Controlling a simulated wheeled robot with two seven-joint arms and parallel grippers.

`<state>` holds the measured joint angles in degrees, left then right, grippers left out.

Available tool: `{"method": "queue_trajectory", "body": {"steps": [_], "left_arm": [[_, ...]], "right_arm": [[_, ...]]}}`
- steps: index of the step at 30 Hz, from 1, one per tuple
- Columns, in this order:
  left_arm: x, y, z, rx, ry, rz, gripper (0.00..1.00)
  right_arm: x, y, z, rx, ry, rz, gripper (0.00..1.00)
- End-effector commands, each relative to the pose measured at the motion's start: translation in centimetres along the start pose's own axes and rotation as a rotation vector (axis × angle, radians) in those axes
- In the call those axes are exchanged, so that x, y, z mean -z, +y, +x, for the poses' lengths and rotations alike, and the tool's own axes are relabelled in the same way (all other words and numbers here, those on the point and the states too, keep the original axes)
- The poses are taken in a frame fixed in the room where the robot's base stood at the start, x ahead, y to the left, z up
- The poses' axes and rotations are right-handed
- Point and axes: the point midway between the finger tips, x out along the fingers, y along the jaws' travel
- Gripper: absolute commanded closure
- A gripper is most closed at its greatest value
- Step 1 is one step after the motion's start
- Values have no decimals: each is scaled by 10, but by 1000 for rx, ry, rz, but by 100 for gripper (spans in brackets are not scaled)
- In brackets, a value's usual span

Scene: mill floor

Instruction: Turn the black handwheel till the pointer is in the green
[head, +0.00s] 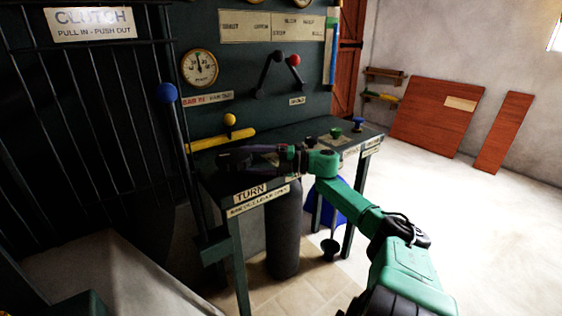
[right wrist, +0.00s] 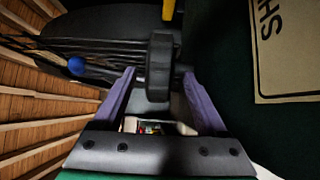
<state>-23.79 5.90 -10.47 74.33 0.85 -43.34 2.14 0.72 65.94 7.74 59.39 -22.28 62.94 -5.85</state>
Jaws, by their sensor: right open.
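The black handwheel (head: 232,160) is a dark shape at the left end of the green bench, partly hidden by my right gripper (head: 256,155). In the right wrist view the handwheel (right wrist: 159,62) shows edge-on between the two purple fingers. My right gripper is open, with a finger on either side of the wheel; I cannot tell whether either touches it. A round gauge (head: 199,68) with a pale face and dark pointer hangs on the panel above. Its pointer is near the top; the coloured zones are too small to read. My left gripper is not in view.
A blue-knobbed lever (head: 167,94) stands left of the bench. A yellow bar with a ball knob (head: 229,120) lies behind the handwheel. A red-knobbed lever (head: 293,61) is on the panel. Several small knobs are on the bench's right end. Open floor lies right.

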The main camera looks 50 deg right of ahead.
Motion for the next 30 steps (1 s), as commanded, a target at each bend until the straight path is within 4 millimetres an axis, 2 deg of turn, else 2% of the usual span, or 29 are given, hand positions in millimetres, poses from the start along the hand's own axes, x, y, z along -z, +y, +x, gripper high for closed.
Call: {"method": "queue_trajectory", "body": {"steps": [9,15,19,30], "left_arm": [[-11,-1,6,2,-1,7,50],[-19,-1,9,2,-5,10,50],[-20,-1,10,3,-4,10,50],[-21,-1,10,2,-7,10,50]], "right_arm": [[0,1,-60,2,-1,2,25],[0,0,-88,3,0,0,25],[0,1,-95,1,1,-1,25],[0,0,-95,1,1,-1,25]]}}
